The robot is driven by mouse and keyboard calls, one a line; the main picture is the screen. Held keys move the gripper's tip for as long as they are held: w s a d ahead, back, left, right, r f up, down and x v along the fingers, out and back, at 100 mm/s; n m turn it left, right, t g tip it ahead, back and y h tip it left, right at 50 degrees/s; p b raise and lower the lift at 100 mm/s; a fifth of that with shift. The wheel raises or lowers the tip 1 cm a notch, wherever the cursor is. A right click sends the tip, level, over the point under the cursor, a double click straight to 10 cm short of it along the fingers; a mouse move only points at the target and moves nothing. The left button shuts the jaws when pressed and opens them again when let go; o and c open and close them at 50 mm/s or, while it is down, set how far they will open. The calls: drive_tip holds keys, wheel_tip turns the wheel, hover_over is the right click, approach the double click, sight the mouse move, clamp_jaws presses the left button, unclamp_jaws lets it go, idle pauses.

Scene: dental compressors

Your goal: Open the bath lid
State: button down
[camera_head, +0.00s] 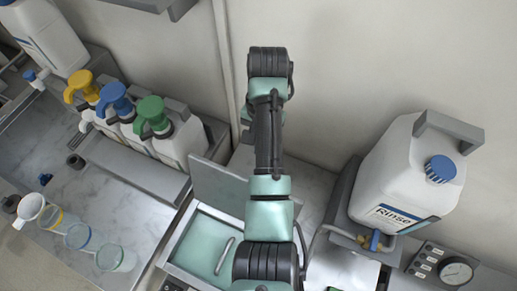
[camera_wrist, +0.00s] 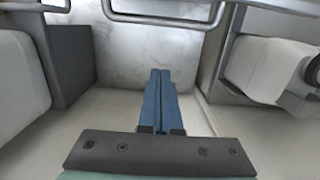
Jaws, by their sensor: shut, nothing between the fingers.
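The bath (camera_head: 172,268) is a light rectangular basin at the lower middle of the head view, with a teal inside and a thin metal rod handle (camera_head: 225,256) over it. A flat grey panel (camera_head: 218,184) stands raised along its back edge and looks like the lid in an open position. My arm covers the bath's right side. My gripper (camera_wrist: 160,73) shows in the wrist view with its two blue fingers shut together and empty. It points at a bare metal surface (camera_wrist: 125,55). A bent metal bar (camera_wrist: 165,18) crosses the top of that view, apart from the fingertips.
A white Rinse jug (camera_head: 400,175) stands in a grey holder at right, by a gauge panel (camera_head: 440,268). Pump bottles with yellow, blue and green (camera_head: 151,112) heads stand at left. Several beakers (camera_head: 115,257) stand on the left counter. White bodies flank my gripper in the wrist view.

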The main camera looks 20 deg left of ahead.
sight(246, 192)
drive_tip(key=s+f+p, duration=0.3)
drive_tip(key=s+f, duration=0.1)
drive_tip(key=f, duration=0.2)
drive_tip(key=shift+s+f, duration=0.25)
drive_tip(key=shift+s, duration=0.05)
drive_tip(key=shift+w, duration=0.1)
